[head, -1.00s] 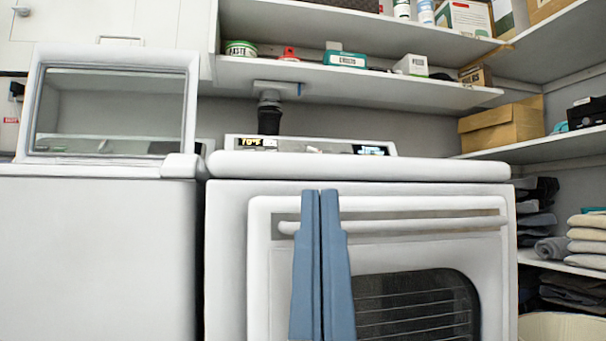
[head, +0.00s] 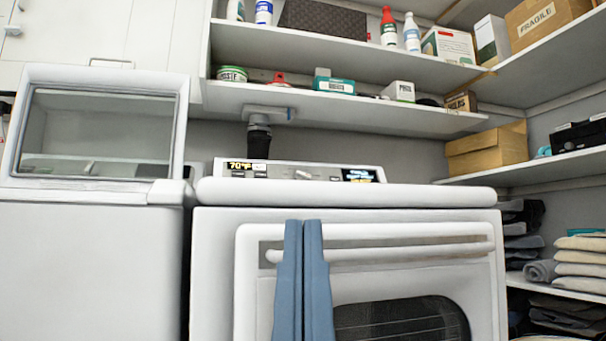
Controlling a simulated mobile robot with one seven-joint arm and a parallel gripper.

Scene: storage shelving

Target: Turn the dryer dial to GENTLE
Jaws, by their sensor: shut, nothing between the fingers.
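The dryer (head: 215,250) is a white appliance in the middle right of the head view. Its control panel (head: 268,169) stands behind the raised top edge. A small pale dial (head: 303,174) shows near the panel's middle, with a lit "70°F" display to its left and another lit display to its right. The dial is too small to read, so its setting and the GENTLE mark cannot be told. The panel's lower part is hidden by the top edge. My gripper is not in view.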

